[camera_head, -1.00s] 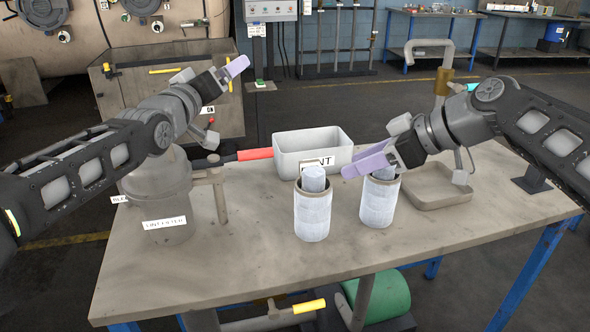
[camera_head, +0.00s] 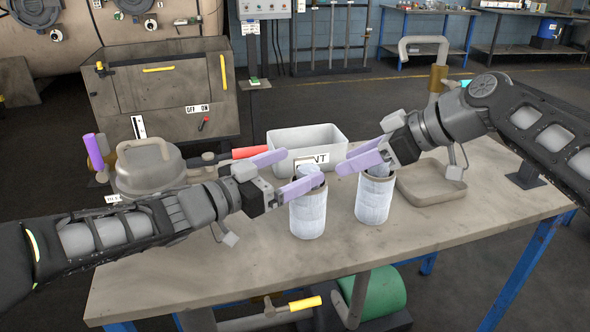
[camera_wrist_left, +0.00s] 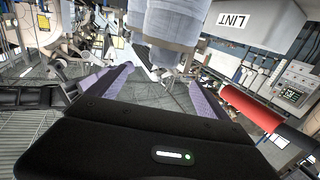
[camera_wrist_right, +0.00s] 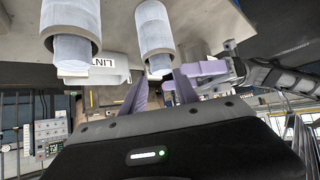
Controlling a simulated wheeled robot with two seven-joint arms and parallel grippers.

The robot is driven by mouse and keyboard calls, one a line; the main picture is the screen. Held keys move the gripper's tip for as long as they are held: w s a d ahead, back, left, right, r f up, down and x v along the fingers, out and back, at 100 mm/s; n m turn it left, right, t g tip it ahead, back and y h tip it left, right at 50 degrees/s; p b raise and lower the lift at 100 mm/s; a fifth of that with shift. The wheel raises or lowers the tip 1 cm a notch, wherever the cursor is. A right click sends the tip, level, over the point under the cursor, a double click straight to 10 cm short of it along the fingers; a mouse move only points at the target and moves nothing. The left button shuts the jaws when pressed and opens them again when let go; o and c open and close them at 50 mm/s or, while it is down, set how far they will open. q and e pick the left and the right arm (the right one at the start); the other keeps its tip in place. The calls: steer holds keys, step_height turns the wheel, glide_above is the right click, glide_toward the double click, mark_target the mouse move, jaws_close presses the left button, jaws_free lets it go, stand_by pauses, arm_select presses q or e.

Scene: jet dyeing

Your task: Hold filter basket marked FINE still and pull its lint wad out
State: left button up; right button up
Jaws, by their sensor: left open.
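Two pale mesh filter baskets stand upright on the bench, a left one (camera_head: 308,214) and a right one (camera_head: 374,202). Each has a pale round lint wad in its top; the wads show in the right wrist view on the left basket (camera_wrist_right: 160,66) and right basket (camera_wrist_right: 71,52). No FINE mark is readable. My left gripper (camera_head: 307,165) is open at the left basket's top, its near finger overlapping the rim in view; contact is unclear. My right gripper (camera_head: 344,162) is open and empty, its fingers pointing at the left basket's wad from the right.
A white bin labelled LINT (camera_head: 285,140) stands behind the baskets. A shallow tray (camera_head: 432,188) lies to the right, under my right arm. A lidded grey filter pot (camera_head: 150,170) is at the left, with a red handle (camera_head: 258,152) beside it. The bench front is clear.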

mark_target(319, 188)
arm_select(q)
steer(key=shift+f, duration=0.15)
step_height(319, 188, down, 8)
steer(key=r, duration=0.1)
steer(key=x, duration=0.7)
steer(key=shift+w+d+f, duration=0.15)
steer(key=shift+w+f, duration=0.05)
steer(key=shift+f, duration=0.15)
